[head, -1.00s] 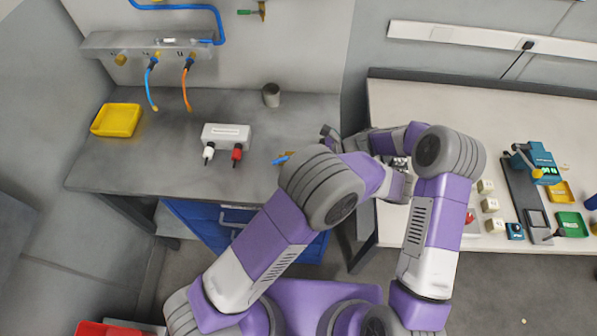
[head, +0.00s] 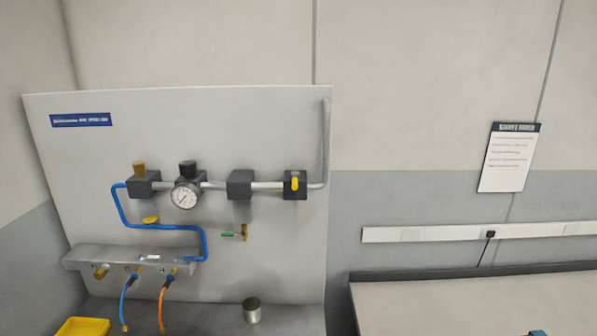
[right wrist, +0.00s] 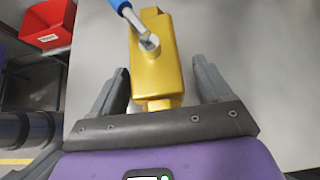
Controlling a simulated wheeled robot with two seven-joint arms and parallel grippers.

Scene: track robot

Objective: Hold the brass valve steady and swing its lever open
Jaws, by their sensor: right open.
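The brass valve (right wrist: 156,75) shows in the right wrist view as a gold block lying on a grey surface. Its lever has a steel arm (right wrist: 137,28) bolted on top of the block and a blue grip (right wrist: 117,5) that runs out of the upper edge. My right gripper (right wrist: 162,80) is open, with one dark finger on each side of the valve's near part. A gap shows between the right finger and the brass; the left finger is closer, and contact there cannot be told. Neither the valve nor my arms show in the head view. My left gripper is in neither view.
A red bin (right wrist: 47,22) stands upper left in the right wrist view, beyond the surface's edge. The head view shows a wall panel (head: 90,180) with a gauge (head: 185,196), blue pipe, hoses, a green-handled tap (head: 235,233), and a metal cup (head: 252,310) below.

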